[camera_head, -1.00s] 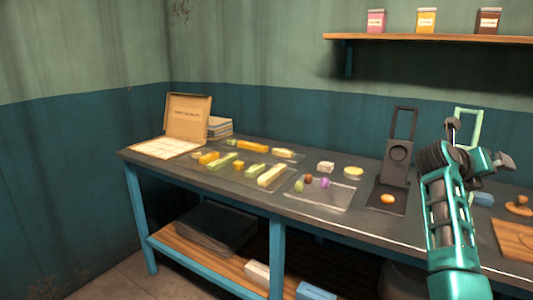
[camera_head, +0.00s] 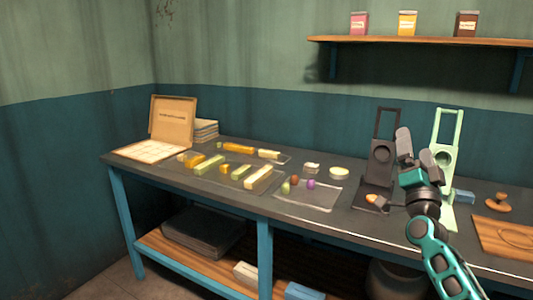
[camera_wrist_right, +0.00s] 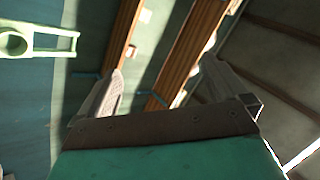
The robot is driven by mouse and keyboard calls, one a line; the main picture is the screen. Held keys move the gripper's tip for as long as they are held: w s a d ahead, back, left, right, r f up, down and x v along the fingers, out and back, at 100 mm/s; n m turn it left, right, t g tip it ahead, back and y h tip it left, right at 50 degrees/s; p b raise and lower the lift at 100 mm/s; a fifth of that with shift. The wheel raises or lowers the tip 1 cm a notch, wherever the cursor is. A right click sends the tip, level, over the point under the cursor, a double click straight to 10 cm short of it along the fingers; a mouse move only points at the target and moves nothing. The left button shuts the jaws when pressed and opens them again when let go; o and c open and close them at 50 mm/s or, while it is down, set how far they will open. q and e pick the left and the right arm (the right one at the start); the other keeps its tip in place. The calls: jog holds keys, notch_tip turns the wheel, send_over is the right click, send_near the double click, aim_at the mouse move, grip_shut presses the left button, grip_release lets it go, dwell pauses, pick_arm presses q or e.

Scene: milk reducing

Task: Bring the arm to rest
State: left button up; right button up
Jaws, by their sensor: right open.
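My right arm comes in from the lower right in the head view. Its gripper (camera_head: 415,150) points upward in front of the black press stand (camera_head: 386,123) and the pale green press stand (camera_head: 446,125), partly covering both. In the right wrist view the two grey fingers (camera_wrist_right: 165,85) stand wide apart with nothing between them. My left gripper is not in view.
The workbench (camera_head: 330,222) holds an open cardboard box (camera_head: 171,122), trays of coloured bars, a clear tray (camera_head: 318,198) with small coloured pieces, and a wooden board (camera_head: 505,238). A wall shelf (camera_head: 430,41) carries several packets. The front strip of bench is clear.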

jog(key=w+a+f+n+g+y, duration=0.1)
jog(key=w+f+n+g+y, duration=0.15)
jog(key=f+n, duration=0.4)
jog(key=w+a+f+n+g+y, duration=0.1)
jog(key=w+f+n+g+y, duration=0.15)
jog(key=f+n+g, duration=0.4)
jog(key=s+a+f+n+y, duration=0.1)
jog(key=s+a+f, duration=0.3)
jog(key=s+f, duration=0.3)
jog(key=s+a+f+n+y, duration=0.1)
jog(key=s+a+f+n, duration=0.1)
jog(key=s+a+f, duration=0.5)
jog(key=s+a+f+g, duration=0.1)
jog(key=s+f, duration=0.3)
jog(key=s, duration=0.4)
jog(key=s+a+f+m+g+y, duration=0.1)
jog(key=s+a+f+g, duration=0.1)
jog(key=s+f, duration=0.3)
jog(key=s+a+f+g+y, duration=0.1)
jog(key=s+a+f, duration=0.2)
jog(key=s, duration=0.8)
notch_tip(320, 180, down, 2)
jog(key=shift+s+a+f+g, duration=0.1)
jog(key=shift+s+a+g, duration=0.1)
jog(key=shift+g, duration=0.1)
